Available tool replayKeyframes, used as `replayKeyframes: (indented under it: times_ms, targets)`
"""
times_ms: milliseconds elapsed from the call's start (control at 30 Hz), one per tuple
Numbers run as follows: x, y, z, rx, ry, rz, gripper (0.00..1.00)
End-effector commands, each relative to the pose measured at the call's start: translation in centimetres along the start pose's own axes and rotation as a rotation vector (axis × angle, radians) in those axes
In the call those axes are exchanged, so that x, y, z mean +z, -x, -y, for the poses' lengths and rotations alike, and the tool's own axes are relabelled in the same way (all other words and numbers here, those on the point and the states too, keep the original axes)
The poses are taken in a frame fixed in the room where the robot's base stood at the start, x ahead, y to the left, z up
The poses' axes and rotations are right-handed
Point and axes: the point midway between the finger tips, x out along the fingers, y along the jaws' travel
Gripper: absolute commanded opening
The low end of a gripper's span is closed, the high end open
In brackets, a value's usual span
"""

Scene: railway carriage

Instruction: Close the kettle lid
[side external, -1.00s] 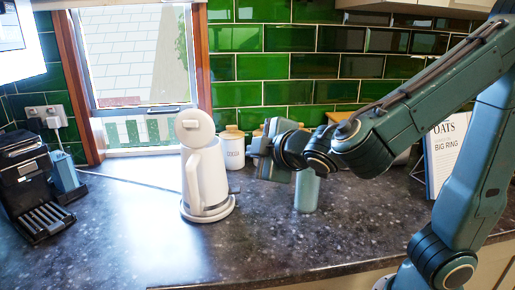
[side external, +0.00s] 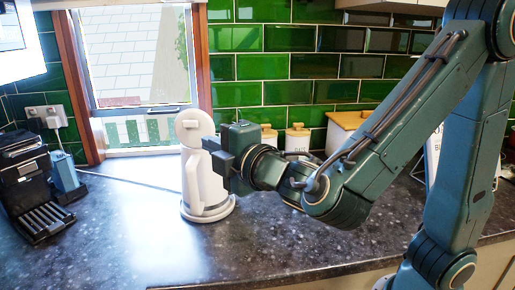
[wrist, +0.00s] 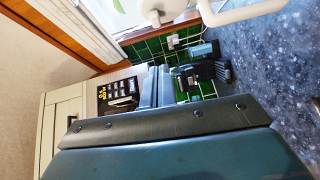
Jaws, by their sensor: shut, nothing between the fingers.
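The white kettle (side external: 190,178) stands upright on its round base (side external: 208,214) on the dark counter. Its lid (side external: 194,125) is open, raised nearly upright above the body, with a small tab on its face. My gripper (side external: 209,144) is shut and empty, at about the height of the lid's lower part, at its right side. I cannot tell whether it touches the kettle. The gripper and wrist hide the kettle's upper right side. In the wrist view the shut fingers (wrist: 160,84) point upward, and white parts of the kettle (wrist: 240,12) show at the top edge.
A black coffee machine (side external: 28,190) and a blue device (side external: 65,176) stand at the left. A window is behind the kettle. The front left counter is clear.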

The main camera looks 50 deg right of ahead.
Motion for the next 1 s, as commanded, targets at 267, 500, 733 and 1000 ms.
replayKeyframes:
  times_ms: [267, 500, 733, 1000]
  targets:
    - [0.1, -2.6, 0.0, 0.0, -0.001, 0.005, 0.0]
    - [0.2, -5.4, 0.1, -0.001, -0.002, 0.005, 0.0]
    - [0.2, -8.3, 0.0, 0.0, -0.003, 0.005, 0.0]
    - [1.8, -10.4, 0.0, 0.0, -0.002, 0.005, 0.0]
